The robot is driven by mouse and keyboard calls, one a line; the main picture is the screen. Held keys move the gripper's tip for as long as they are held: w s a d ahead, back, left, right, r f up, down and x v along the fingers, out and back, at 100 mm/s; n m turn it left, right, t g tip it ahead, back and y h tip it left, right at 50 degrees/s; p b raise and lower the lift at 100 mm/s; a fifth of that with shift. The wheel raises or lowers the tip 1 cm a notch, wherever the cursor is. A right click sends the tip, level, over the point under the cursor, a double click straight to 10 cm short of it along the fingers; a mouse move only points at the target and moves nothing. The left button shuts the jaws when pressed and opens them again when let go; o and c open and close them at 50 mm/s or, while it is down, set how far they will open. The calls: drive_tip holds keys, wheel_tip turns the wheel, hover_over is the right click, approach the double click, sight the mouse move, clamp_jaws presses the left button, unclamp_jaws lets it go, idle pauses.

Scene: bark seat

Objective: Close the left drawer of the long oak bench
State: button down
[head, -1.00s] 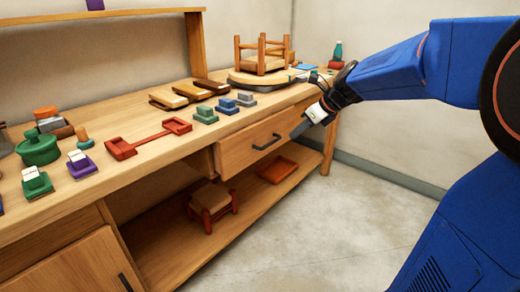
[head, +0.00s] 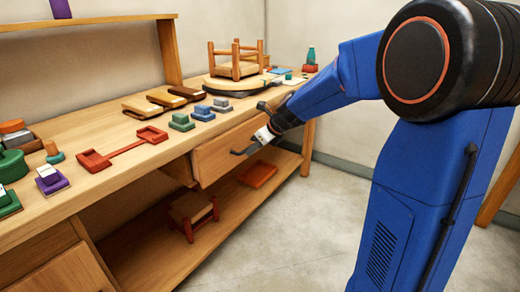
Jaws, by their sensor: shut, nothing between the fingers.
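The long oak bench (head: 105,205) runs from the lower left to the back right. One drawer (head: 213,159) under its top stands a little out, with part of its side showing at its left end. Its dark bar handle (head: 238,152) is partly covered by my gripper. My gripper (head: 250,146) is shut and empty, right at the drawer front beside the handle. I cannot tell whether it touches the front or the handle. The far right end of the drawer front is hidden behind my gripper and arm.
Red, green, purple and blue blocks line the top, with a red double-ended piece (head: 95,161) and an upturned stool (head: 236,68) on it. The lower shelf holds a small stool (head: 190,208) and a red tray (head: 258,174). The floor (head: 290,235) in front is clear.

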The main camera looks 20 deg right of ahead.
sight(240, 145)
drive_tip(key=shift+w+a+f, duration=0.1)
drive_tip(key=shift+w+a, duration=0.25)
drive_tip(key=shift+w, duration=0.1)
drive_tip(key=shift+w+a, duration=0.7)
drive_tip(key=shift+w, duration=0.3)
drive_tip(key=shift+w+a, duration=0.7)
drive_tip(key=shift+w, duration=0.25)
drive_tip(key=shift+d, duration=0.1)
